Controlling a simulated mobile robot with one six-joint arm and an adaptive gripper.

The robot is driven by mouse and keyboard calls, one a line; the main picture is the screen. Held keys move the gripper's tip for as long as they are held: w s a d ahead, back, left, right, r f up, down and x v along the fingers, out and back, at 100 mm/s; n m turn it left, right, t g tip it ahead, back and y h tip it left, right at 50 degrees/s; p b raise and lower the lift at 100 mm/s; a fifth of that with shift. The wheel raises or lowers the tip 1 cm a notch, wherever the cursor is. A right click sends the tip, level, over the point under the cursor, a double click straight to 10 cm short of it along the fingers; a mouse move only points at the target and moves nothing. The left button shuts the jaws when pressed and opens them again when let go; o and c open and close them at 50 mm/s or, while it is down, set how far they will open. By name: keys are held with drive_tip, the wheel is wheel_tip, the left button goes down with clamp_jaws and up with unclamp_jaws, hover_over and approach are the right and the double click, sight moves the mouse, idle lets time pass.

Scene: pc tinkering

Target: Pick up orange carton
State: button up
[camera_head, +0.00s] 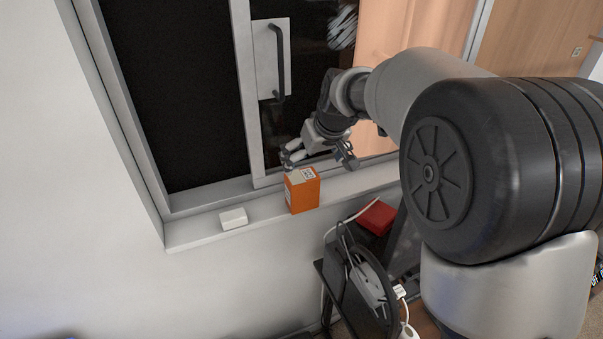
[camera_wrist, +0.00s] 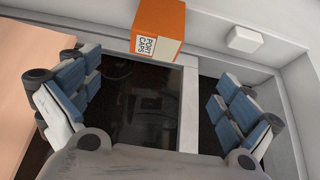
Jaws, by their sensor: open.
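The orange carton (camera_head: 302,192) stands upright on the white window sill in the head view. In the wrist view the carton (camera_wrist: 158,22) is at the top middle, with a white label of dark letters facing the camera. My gripper (camera_head: 322,162) is just above and behind the carton, close to the window. In the wrist view its two blue-padded fingers (camera_wrist: 155,95) are spread wide and nothing is between them. The carton lies beyond the fingertips, apart from them as far as the wrist view shows.
A small white box (camera_head: 233,219) sits on the sill (camera_head: 195,232) left of the carton, also in the wrist view (camera_wrist: 244,39). The window frame and handle (camera_head: 278,60) rise behind.

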sight(302, 180)
drive_tip(key=x, duration=0.3)
drive_tip(key=b+x, duration=0.1)
drive_tip(key=x, duration=0.6)
drive_tip(key=shift+s+d+f+b, duration=0.1)
drive_tip(key=shift+s+f+b, duration=0.15)
drive_tip(key=shift+b, duration=0.05)
drive_tip(key=shift+d+b+x, duration=0.15)
drive_tip(key=shift+b+x, duration=0.15)
drive_tip(key=shift+x, duration=1.25)
drive_tip(key=shift+d+b+x, duration=0.15)
drive_tip(key=shift+b+x, duration=0.15)
drive_tip(key=shift+x, duration=1.3)
drive_tip(key=shift+w, duration=0.1)
drive_tip(key=shift+d, duration=0.1)
drive_tip(key=shift+c, duration=0.5)
drive_tip(key=c, duration=1.1)
